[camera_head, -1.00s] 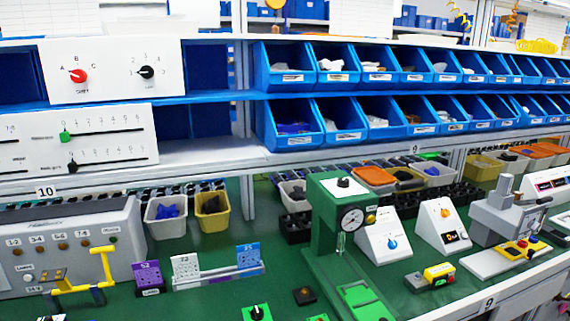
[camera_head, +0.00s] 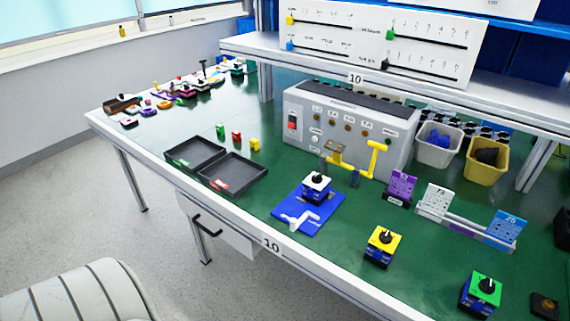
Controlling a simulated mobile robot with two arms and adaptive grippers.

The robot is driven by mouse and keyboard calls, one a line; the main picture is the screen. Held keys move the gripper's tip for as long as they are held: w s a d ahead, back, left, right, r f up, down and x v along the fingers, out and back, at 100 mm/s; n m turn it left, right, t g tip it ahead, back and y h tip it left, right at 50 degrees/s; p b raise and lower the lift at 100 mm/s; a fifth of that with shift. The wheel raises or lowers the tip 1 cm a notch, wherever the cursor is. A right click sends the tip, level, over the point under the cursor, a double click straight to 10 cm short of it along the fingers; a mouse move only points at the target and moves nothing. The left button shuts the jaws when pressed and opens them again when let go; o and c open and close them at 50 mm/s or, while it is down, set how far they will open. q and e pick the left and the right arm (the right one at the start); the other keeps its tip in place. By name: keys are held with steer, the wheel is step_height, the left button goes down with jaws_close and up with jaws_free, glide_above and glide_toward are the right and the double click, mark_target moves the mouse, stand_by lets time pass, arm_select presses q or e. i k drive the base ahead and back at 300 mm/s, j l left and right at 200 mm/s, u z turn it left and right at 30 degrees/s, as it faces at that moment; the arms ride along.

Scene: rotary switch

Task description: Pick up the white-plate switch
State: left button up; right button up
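The white-plate switch (camera_head: 317,186) stands upright on a blue mat (camera_head: 289,215) on the green workbench, near the middle of the head view. It has a white top plate, a black knob and a blue body. A white bracket-like piece (camera_head: 300,220) lies on the mat in front of it. A yellow-plate switch (camera_head: 382,246) and a green-plate switch (camera_head: 481,294) stand to its right, nearer the front edge. Neither of my grippers shows in the view.
A grey control box (camera_head: 345,135) with a yellow handle (camera_head: 365,163) stands behind the switch. Two dark trays (camera_head: 233,175) lie to its left. A purple card holder (camera_head: 400,188) stands to the right. A chair (camera_head: 75,292) is at lower left. Green bench surface is clear around the mat.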

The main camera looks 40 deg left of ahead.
mark_target(315, 194)
steer(key=u, duration=1.05)
